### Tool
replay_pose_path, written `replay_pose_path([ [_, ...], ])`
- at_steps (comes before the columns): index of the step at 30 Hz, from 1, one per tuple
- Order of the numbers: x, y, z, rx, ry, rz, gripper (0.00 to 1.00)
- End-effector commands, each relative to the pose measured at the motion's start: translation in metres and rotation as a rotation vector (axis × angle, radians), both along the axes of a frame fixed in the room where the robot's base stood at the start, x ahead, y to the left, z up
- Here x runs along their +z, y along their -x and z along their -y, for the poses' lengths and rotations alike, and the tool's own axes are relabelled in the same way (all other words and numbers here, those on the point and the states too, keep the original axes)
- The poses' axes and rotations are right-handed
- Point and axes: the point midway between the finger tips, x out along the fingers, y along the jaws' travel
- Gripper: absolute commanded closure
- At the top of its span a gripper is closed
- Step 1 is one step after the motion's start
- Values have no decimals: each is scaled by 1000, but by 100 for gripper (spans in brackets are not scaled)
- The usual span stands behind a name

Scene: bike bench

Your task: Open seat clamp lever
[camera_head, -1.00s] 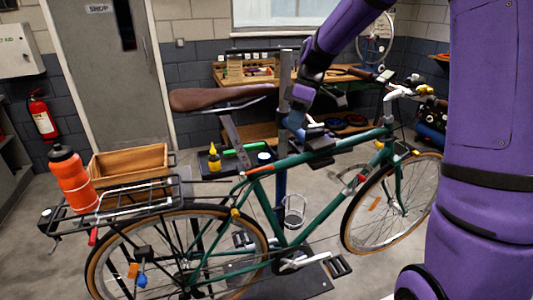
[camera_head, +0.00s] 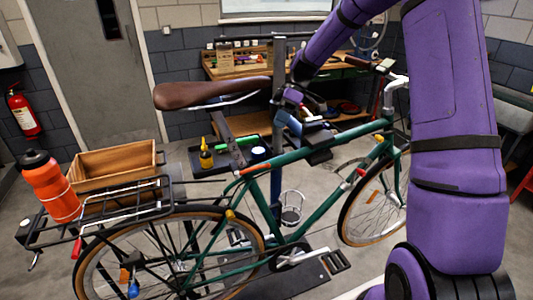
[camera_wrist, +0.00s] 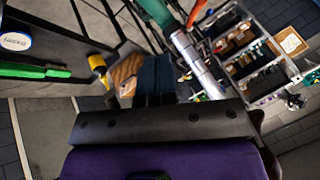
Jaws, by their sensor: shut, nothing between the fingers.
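The green bike (camera_head: 330,200) stands side-on with a brown saddle (camera_head: 205,94). A small orange-red piece (camera_head: 255,169), which looks like the seat clamp lever, lies along the frame near the seat tube top. In the wrist view an orange-red piece (camera_wrist: 197,12) shows at the top edge; I cannot tell if it is the same one. My gripper (camera_head: 318,153) is by the top tube, right of the orange-red piece and apart from it. Its dark fingers (camera_wrist: 154,76) are together and empty in the wrist view. Whether they touch the frame is unclear.
A grey stand post (camera_head: 278,70) rises beside the frame. A dark tray (camera_head: 190,165) with a yellow bottle (camera_head: 206,155) and green-handled tool (camera_head: 238,144) sits behind. The rear rack carries a wooden box (camera_head: 113,172) and orange bottle (camera_head: 49,187). A workbench (camera_head: 222,75) stands behind.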

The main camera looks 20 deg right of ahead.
Motion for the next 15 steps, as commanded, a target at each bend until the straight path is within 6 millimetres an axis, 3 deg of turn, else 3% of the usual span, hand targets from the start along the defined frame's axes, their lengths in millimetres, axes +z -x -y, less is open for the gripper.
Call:
replay_pose_path([
  [5,-11,3,-7,1,0,-2,100],
  [15,-60,18,-40,2,0,-4,100],
])
